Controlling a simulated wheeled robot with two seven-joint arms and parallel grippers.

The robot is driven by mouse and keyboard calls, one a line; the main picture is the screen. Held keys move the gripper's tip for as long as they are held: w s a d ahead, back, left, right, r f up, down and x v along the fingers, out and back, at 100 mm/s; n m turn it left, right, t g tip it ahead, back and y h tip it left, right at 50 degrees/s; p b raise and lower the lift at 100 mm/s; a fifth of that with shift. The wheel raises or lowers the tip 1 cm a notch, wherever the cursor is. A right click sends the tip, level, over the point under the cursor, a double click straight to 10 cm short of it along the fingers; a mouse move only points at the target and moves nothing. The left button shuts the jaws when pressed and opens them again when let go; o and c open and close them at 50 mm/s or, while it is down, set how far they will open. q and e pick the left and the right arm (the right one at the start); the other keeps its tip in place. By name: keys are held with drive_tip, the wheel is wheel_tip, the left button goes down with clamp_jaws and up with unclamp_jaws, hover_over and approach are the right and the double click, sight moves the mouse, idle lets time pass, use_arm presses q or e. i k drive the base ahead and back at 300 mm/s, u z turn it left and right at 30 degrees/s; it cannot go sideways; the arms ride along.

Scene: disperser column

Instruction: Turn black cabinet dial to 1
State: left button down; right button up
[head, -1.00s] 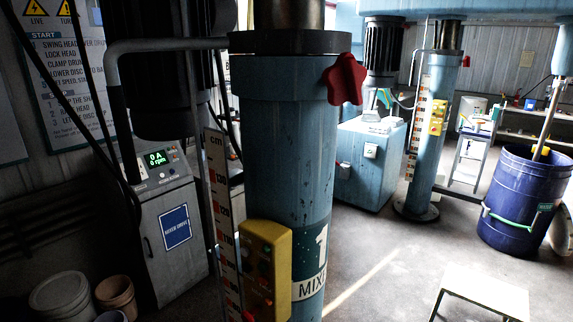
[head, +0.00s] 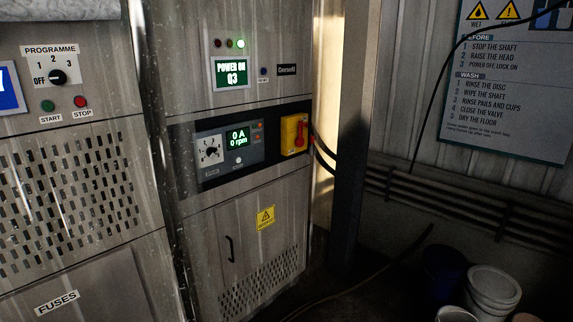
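A small black dial (head: 59,77) sits on the pale metal cabinet (head: 110,105) at the left of the head view, under a PROGRAMME label. OFF, 1, 2 and 3 are printed around it, with OFF at its left. The dial's pointer is too small to read for certain. A second dial (head: 210,151), with a black knob on a white scale, is on the dark panel of the cabinet to the right. Neither of my grippers is in view.
A green START button (head: 47,106) and a red STOP button (head: 81,102) lie below the dial. Buckets (head: 493,288) stand at the lower right.

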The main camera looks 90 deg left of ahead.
sight(56, 77)
drive_tip(key=u, duration=4.05)
drive_tip(key=i, duration=1.05)
drive_tip(key=u, duration=0.35)
drive_tip(key=i, duration=0.8)
drive_tip(key=u, duration=0.8)
